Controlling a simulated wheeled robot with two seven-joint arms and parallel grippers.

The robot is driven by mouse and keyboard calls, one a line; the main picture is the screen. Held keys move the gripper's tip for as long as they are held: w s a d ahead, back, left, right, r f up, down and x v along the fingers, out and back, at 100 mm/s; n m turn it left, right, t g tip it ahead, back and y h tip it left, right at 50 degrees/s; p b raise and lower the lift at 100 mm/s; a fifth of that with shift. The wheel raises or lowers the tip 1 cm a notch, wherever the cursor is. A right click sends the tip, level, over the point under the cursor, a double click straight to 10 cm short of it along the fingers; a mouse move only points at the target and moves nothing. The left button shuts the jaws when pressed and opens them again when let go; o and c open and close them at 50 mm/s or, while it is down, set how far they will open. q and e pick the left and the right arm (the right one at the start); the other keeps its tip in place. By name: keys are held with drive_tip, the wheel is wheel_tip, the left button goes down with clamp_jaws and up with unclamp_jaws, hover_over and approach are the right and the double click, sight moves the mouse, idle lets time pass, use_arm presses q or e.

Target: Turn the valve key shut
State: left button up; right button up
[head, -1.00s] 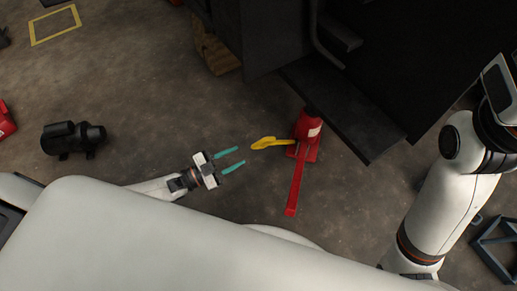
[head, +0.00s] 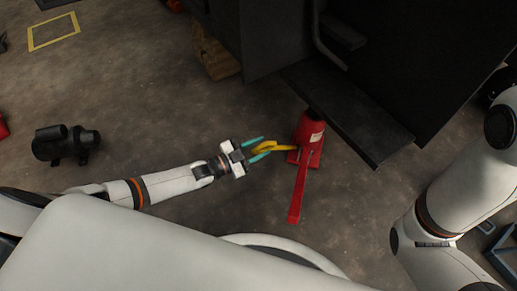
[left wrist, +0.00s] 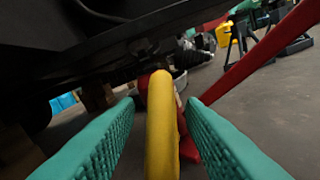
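The yellow valve key (head: 272,147) sticks out to the left from the base of the red jack (head: 310,130) in the head view. My left gripper (head: 261,148) has its two teal fingers on either side of the key's outer end. In the left wrist view the yellow key (left wrist: 161,125) stands between the open fingers, with a visible gap on both sides. The red jack also shows behind it (left wrist: 190,150), partly hidden by the key. My right gripper is out of view; only my right arm shows at the right.
The dark forklift body (head: 375,60) overhangs the jack. The jack's long red handle (head: 298,190) reaches toward my base, right of the left gripper. A wooden block (head: 215,55) lies under the forklift. A black motor-like part (head: 66,144) lies on open floor at left.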

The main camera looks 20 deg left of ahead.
use_arm(q)
drive_tip(key=shift+c, duration=0.3)
clamp_jaws()
